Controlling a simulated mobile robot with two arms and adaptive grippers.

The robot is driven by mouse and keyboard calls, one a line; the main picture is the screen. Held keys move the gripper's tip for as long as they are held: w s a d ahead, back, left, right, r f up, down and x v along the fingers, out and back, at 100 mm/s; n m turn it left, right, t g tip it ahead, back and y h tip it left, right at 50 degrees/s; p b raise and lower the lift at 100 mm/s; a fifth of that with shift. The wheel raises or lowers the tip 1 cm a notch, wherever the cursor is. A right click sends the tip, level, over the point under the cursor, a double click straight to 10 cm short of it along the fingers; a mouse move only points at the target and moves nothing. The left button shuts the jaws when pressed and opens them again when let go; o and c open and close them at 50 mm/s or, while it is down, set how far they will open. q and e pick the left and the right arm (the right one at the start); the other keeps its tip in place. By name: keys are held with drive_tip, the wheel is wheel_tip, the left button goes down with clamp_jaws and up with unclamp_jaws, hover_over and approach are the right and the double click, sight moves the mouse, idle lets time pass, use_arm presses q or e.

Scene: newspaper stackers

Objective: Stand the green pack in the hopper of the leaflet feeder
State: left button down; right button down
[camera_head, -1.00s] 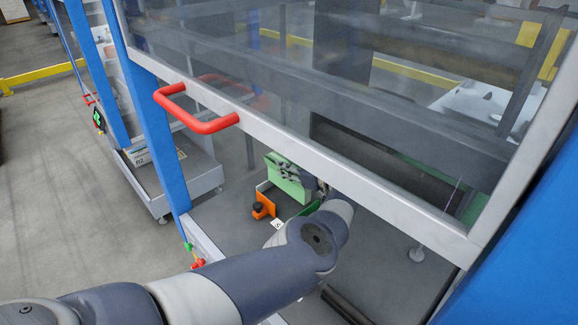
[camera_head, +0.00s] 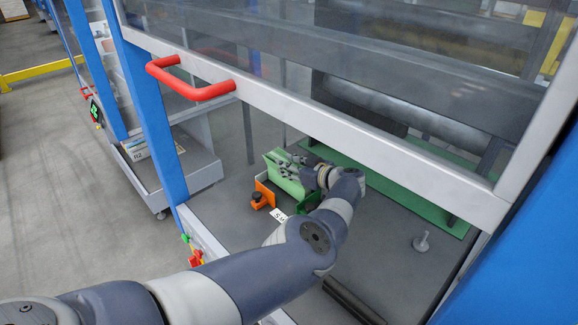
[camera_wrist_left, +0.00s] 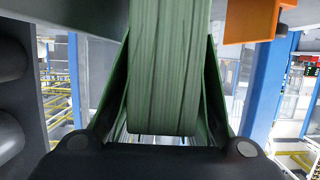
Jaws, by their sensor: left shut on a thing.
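The green pack (camera_head: 283,178) stands on edge above the grey bed, just behind an orange bracket (camera_head: 263,193) with a black knob. My left gripper (camera_head: 297,170) is shut on the pack. A green piece (camera_head: 308,203) with a white tag shows beside the bracket, partly hidden by my arm. I cannot tell whether the pack touches the hopper floor. My right gripper is not in view.
A clear guard with a grey frame (camera_head: 330,122) and red handle (camera_head: 190,80) hangs above my left arm. Blue posts (camera_head: 150,110) flank the opening. A small grey peg (camera_head: 422,242) stands on the bed to the right, with bare bed around it.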

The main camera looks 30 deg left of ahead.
use_arm(q)
drive_tip(key=shift+f+b, duration=0.4)
drive_tip(key=c, duration=1.2)
unclamp_jaws()
drive_tip(key=shift+c, duration=0.2)
drive_tip(key=shift+f, duration=0.1)
